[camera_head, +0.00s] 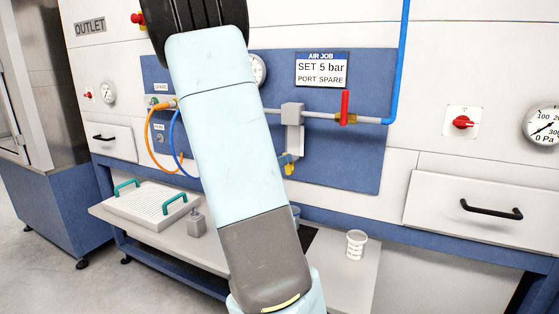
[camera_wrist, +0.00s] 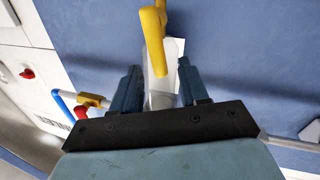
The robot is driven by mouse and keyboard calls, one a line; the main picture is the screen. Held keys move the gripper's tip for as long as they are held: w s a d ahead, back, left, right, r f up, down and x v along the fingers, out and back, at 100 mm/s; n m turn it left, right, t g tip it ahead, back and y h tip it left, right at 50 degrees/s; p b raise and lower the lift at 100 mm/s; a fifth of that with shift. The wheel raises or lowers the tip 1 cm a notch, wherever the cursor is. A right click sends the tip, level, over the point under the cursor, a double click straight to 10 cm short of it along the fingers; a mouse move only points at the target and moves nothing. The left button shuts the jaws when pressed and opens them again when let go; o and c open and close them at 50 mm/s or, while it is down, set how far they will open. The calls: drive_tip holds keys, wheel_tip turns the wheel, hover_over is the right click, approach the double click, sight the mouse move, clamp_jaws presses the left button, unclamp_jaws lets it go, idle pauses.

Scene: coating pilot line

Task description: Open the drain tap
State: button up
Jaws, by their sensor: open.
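The drain tap (camera_head: 289,166) shows in the head view as a small yellow part below the grey filter unit (camera_head: 292,117) on the blue panel, partly hidden by my arm. In the wrist view a yellow lever (camera_wrist: 154,44) hangs down from the top, its lower end close to the gap between my fingertips. My gripper (camera_wrist: 160,82) is open, with one dark blue finger on each side of that gap. I cannot tell whether either finger touches the lever. A pale, see-through body stands behind the lever. In the head view my arm hides the gripper.
A pipe with a red handle (camera_head: 345,107) runs right from the filter unit to a blue pipe (camera_head: 402,60). Below are a white cup (camera_head: 356,244), a grey weight-like block (camera_head: 196,222) and a white tray (camera_head: 150,205) with green handles. Orange and blue hoses hang left of my arm.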

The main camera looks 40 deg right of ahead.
drive_tip(key=shift+d, duration=0.35)
clamp_jaws()
